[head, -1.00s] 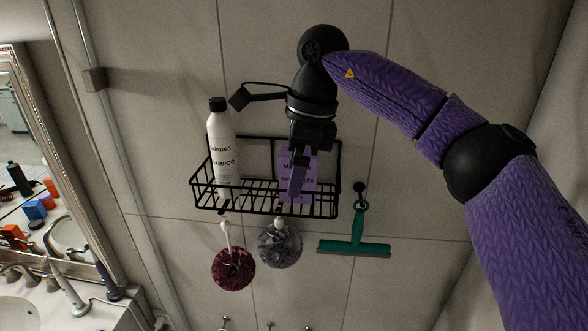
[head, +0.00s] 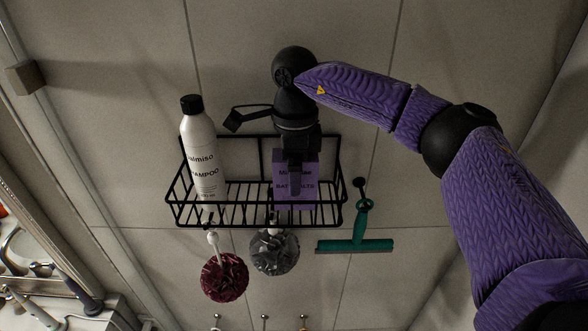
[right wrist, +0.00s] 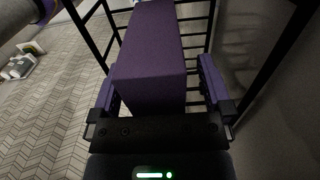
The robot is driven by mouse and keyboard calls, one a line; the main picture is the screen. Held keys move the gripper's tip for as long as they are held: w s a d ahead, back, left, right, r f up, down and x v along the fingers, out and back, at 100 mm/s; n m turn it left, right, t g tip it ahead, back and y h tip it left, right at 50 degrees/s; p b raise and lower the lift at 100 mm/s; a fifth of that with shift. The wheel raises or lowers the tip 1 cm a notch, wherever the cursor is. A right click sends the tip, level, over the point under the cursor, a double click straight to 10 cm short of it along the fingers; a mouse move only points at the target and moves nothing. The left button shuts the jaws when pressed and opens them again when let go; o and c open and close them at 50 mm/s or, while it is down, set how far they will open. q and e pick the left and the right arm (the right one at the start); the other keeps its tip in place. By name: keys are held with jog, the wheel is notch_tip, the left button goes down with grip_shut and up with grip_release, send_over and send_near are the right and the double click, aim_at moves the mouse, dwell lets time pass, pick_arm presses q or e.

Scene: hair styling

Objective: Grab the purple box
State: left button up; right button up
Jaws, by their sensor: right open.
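The purple box (head: 309,180) stands in the black wire basket (head: 240,222) on the tiled wall, at the basket's right end. It also fills the middle of the right wrist view (right wrist: 150,62). My right gripper (head: 295,188) is in front of the box in the head view and hides part of its printed face. In the right wrist view the two purple fingers of my right gripper (right wrist: 160,88) are apart, one on each side of the box. I cannot tell whether they touch it. My left gripper is in neither view.
A white shampoo bottle (head: 199,150) stands at the basket's left end. A dark red puff (head: 224,277) and a grey puff (head: 274,252) hang under the basket. A green squeegee (head: 357,243) hangs at its right. A sink counter (head: 85,318) is at lower left.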

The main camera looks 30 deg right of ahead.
jog(key=shift+s, duration=0.2)
jog(key=shift+w, duration=0.15)
grip_shut()
